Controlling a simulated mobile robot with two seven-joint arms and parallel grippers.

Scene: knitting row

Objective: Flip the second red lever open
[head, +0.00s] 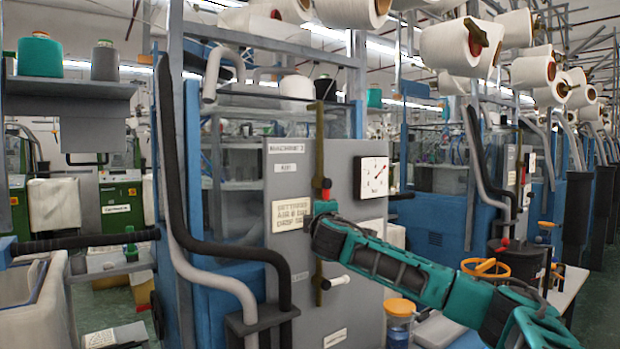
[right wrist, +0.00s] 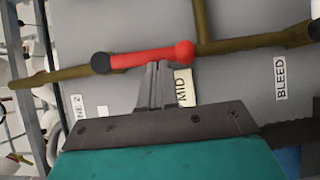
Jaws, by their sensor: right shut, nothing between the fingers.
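A red lever (head: 326,189) is on a vertical brass-brown pipe (head: 319,150) on the grey panel of the machine marked 2. In the right wrist view the red lever (right wrist: 150,57) lies along the pipe, with a black end and a round red knob, beside a label reading MID (right wrist: 184,87). My right gripper (head: 322,209) is at the pipe just below the lever. In the right wrist view its fingers (right wrist: 154,66) are shut and empty, tips right at the lever's side; I cannot tell whether they touch. My left gripper is not in view.
A white-handled valve (head: 336,282) sits lower on the same pipe. A dial (head: 374,177) is right of the lever. A label reading BLEED (right wrist: 280,78) is on the panel. A black hose (head: 180,170) runs left of the panel. An orange-lidded jar (head: 399,318) stands below my arm.

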